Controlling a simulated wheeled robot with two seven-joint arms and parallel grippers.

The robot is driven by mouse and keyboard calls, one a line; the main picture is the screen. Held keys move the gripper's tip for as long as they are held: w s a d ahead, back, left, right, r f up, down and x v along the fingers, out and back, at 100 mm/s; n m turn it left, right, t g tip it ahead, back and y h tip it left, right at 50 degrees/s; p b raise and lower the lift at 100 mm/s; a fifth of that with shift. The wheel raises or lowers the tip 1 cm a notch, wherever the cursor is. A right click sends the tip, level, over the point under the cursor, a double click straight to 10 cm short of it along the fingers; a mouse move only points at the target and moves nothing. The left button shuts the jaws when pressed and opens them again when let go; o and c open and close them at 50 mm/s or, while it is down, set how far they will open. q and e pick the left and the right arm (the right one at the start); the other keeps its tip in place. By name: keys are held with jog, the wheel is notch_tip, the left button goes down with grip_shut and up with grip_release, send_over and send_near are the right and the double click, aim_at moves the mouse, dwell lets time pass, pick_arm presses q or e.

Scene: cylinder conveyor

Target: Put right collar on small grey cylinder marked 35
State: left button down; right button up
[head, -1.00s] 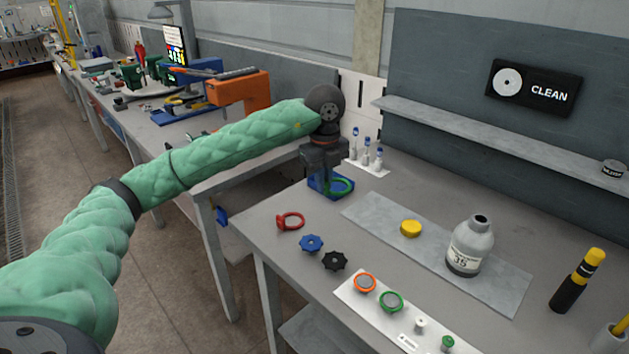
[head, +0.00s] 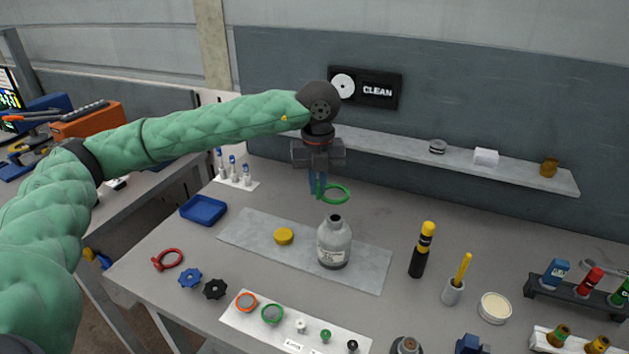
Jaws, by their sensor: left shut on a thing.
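The small grey cylinder (head: 334,247), bottle-shaped with a dark open neck and a pale label, stands upright on the grey mat. Its number is too small to read now, but the earlier view shows 35. My left gripper (head: 318,191) is shut on a green ring collar (head: 348,196). In the picture the collar is just above the cylinder's neck, apart from it; its exact height and depth are hard to tell. My right gripper is not in view.
The grey mat (head: 258,229) also bears a yellow cap (head: 284,236). An empty blue tray (head: 204,210) sits to the left. A black-and-yellow marker (head: 421,250) stands right of the cylinder. A white strip (head: 238,321) with caps lies in front. A wall shelf (head: 400,152) is behind.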

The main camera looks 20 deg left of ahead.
pick_arm(q)
jog(key=shift+d, duration=0.2)
jog(key=shift+f, duration=0.2)
jog(key=shift+f+b, duration=0.3)
jog(key=shift+f, duration=1.85)
jog(key=shift+f+b, duration=0.8)
jog(key=shift+b, duration=0.2)
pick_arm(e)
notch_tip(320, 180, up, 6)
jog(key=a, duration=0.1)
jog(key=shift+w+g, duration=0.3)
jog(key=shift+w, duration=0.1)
pick_arm(q)
jog(key=shift+f+b, duration=1.55)
jog(key=shift+b, duration=0.1)
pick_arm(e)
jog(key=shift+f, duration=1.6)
pick_arm(q)
jog(key=c, duration=1.5)
grip_release()
jog(key=shift+o, duration=0.2)
jog(key=shift+r, duration=0.1)
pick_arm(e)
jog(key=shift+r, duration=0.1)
